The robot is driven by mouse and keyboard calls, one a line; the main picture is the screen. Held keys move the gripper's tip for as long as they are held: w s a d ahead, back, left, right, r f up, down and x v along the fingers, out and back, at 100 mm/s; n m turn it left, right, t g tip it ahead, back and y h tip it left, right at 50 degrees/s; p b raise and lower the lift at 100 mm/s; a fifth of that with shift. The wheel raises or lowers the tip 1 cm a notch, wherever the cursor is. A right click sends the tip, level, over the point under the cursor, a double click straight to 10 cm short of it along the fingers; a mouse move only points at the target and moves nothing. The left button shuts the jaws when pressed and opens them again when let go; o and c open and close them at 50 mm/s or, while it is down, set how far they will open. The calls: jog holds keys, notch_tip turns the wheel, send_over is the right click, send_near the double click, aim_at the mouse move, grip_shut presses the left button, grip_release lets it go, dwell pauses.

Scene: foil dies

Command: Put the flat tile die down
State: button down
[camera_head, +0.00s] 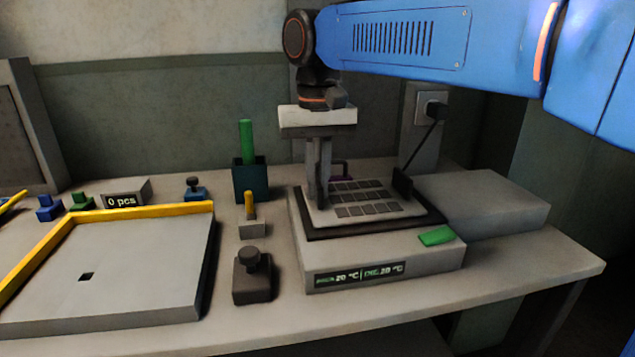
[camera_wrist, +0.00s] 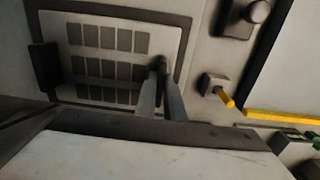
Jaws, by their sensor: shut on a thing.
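The flat tile die, a pale plate with rows of grey square tiles (camera_head: 378,222), lies level over the dark bed of the grey heating unit (camera_head: 385,271). I cannot tell whether it touches the bed. It also fills the upper left of the wrist view (camera_wrist: 68,90). A dark upright lug (camera_head: 402,184) stands at its right end, seen on the left in the wrist view (camera_wrist: 44,68). My gripper (camera_head: 319,203) points down at the opposite end. Its fingers, also in the wrist view (camera_wrist: 160,70), are closed there on the die; the gripped part is mostly hidden.
A dark knobbed block (camera_head: 252,280), a small grey block with a yellow peg (camera_head: 252,229) and a dark holder with a green stick (camera_head: 250,182) stand left of the unit. A yellow-edged tray (camera_head: 130,270) lies further left. A green pad (camera_head: 436,236) sits on the unit's front right.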

jog(key=shift+f, duration=0.1)
jog(key=c, duration=1.8)
grip_release()
jog(key=shift+c, duration=0.2)
notch_tip(320, 180, up, 12)
